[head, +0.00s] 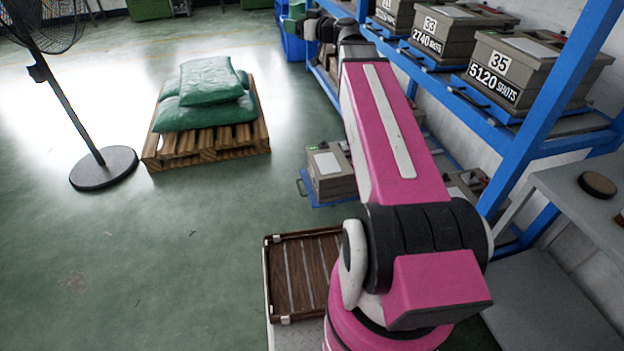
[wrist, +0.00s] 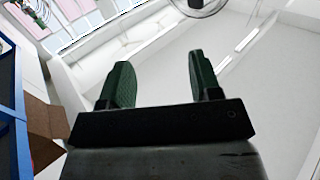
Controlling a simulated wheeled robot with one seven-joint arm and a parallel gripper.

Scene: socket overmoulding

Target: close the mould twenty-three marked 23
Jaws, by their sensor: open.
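My gripper is open and empty in the wrist view (wrist: 159,62), its two green fingers apart and pointing up against a white ceiling or wall. In the head view, my arm reaches away toward the blue rack, with green at its far end (head: 296,14). No mould with a readable 23 shows. A grey-brown mould marked 35 and 5120 shots (head: 535,72) sits on the upper shelf. Beside it is a mould that seems to read 33, with 2740 shots (head: 450,30). A lower mould with a white label (head: 330,170) has no readable number.
The blue rack (head: 545,125) runs along the right. A wooden tray (head: 270,290) lies near my base. A pallet (head: 210,145) with green sacks (head: 208,82) and a standing fan (head: 103,167) are at left. Open green floor (head: 150,260) lies between. A grey table (head: 585,200) is at right.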

